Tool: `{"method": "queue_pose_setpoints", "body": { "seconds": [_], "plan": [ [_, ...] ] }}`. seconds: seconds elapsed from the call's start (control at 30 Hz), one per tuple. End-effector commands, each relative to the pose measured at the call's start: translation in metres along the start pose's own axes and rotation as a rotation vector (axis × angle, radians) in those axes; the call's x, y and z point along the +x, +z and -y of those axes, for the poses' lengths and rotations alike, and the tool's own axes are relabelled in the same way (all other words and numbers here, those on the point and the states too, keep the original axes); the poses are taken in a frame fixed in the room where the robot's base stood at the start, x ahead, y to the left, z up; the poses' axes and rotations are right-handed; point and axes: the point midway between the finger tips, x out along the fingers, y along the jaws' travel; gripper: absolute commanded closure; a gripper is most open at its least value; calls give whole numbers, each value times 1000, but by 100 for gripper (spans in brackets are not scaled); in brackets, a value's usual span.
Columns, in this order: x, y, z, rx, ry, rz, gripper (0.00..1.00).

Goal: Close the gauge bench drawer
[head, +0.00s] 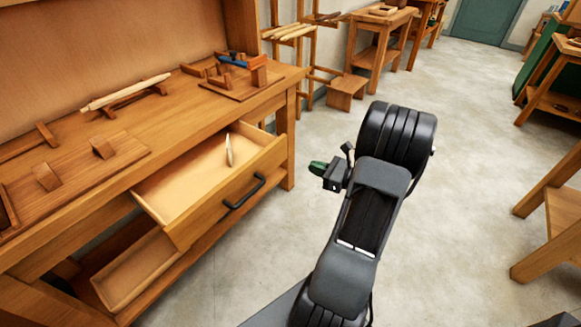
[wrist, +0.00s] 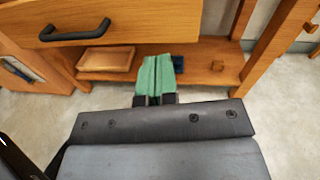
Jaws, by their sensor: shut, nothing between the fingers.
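The gauge bench (head: 190,113) stands at the left in the head view. Its drawer (head: 232,194) is pulled well out, with a dark bar handle (head: 244,191) on its front and a pale, thin piece (head: 229,150) inside. In the wrist view the drawer front (wrist: 130,22) and handle (wrist: 75,33) are at the upper left. My gripper (wrist: 156,62) has green fingers pressed together and empty, to the right of the handle in the picture and apart from it. In the head view only a green finger part (head: 318,167) shows, over the floor right of the drawer; my arm hides the rest.
A lower shelf (wrist: 205,58) under the drawer holds a shallow wooden tray (wrist: 106,60), a blue item (wrist: 178,64) and a small wooden block (wrist: 218,66). A wooden stool (head: 560,215) stands at the right. The floor (head: 270,250) between is clear.

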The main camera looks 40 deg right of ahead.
Motion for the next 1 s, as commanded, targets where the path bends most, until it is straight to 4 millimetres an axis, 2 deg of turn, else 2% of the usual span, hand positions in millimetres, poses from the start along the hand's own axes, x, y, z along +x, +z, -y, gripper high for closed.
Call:
{"method": "queue_pose_setpoints", "body": {
  "seconds": [0.03,0.13,0.23,0.7,1.0],
  "plan": [
    [-9,-16,10,32,-55,24,100],
    [-16,-23,22,64,-117,55,100],
    [-10,-25,27,75,-138,66,100],
    [75,-19,38,73,-136,65,100],
    [108,-17,43,74,-137,65,100]
  ]
}}
